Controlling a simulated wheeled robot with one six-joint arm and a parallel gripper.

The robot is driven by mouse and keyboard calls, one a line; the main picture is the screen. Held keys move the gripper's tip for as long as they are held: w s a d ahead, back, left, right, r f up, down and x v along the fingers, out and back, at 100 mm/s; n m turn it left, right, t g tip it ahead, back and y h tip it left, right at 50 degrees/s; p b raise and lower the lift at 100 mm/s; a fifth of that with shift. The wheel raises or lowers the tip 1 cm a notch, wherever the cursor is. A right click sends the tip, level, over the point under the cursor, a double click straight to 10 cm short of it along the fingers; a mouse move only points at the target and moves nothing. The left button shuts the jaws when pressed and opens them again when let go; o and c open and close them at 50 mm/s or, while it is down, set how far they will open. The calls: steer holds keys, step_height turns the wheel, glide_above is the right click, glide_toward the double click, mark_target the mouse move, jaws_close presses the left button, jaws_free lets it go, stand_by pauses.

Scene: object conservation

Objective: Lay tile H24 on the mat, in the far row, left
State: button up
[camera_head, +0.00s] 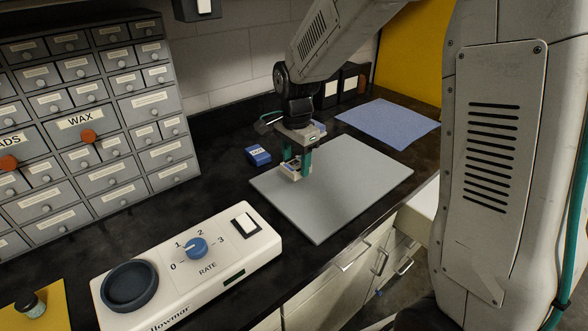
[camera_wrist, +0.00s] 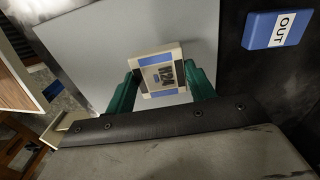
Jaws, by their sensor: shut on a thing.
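In the head view the tile (camera_head: 295,174) is at the left part of the grey mat (camera_head: 345,186), near the mat's back-left edge. The mat also fills much of the wrist view (camera_wrist: 95,50). I cannot tell whether the tile touches the mat or is held just above it.
A blue block marked OUT (camera_head: 258,156) stands just off the mat's left edge. A blue sheet (camera_head: 388,124) lies beyond the mat. A white device with a RATE dial (camera_head: 195,248) stands in front left, and a grey drawer cabinet (camera_head: 100,125) at left. The mat's right part is bare.

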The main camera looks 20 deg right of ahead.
mark_target(295, 162)
steer(key=shift+w, duration=0.3)
steer(key=shift+w+f, duration=0.2)
steer(key=shift+f, duration=1.6)
steer(key=shift+f, duration=0.2)
steer(key=o, duration=1.2)
steer(key=shift+r, duration=0.15)
